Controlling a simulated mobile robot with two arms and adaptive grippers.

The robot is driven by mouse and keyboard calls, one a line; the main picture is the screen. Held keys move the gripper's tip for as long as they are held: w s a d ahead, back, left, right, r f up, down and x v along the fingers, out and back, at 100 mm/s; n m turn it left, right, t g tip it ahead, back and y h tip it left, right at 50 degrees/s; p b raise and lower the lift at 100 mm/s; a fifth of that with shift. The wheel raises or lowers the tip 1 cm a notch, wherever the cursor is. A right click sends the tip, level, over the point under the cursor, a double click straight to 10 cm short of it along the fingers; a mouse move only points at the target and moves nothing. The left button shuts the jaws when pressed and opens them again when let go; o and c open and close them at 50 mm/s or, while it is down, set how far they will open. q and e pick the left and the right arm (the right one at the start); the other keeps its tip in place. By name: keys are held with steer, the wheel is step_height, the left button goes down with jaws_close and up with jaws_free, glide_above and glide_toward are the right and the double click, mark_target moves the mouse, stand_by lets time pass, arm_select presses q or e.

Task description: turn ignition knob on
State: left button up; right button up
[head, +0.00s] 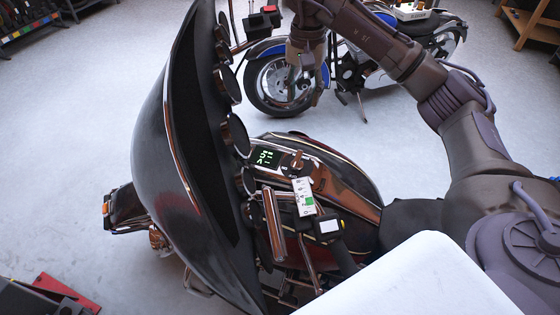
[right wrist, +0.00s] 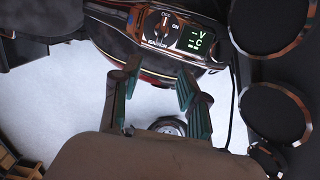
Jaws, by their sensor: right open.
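The ignition knob (head: 297,162) sits on the tank console of the near dark motorcycle (head: 350,180), beside a small green-lit display (head: 265,156). In the right wrist view the knob (right wrist: 164,24) is dark, with OFF, ON and IGNITION lettering around it; the display (right wrist: 198,38) is to its right. My right gripper (head: 303,92) hangs from the top of the head view, apart from the knob. In the right wrist view its two teal-padded fingers (right wrist: 156,78) are open and empty, with the knob beyond their tips. My left gripper is out of view.
The large dark fairing (head: 190,130) with round mirror-like gauges (head: 228,85) rises left of the console. Handlebar parts and a white-green label (head: 304,196) are close below the knob. A blue motorcycle (head: 275,85) stands behind. Open floor lies left.

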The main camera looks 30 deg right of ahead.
steer(key=b, duration=0.4)
glide_above(299, 155)
step_height(299, 155, down, 5)
step_height(299, 155, down, 15)
steer(key=shift+w+f, duration=0.1)
steer(key=shift+f, duration=0.1)
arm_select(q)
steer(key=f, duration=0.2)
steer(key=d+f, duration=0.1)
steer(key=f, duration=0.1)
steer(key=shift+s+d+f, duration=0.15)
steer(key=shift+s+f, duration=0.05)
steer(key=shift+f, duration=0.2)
arm_select(e)
jaws_close()
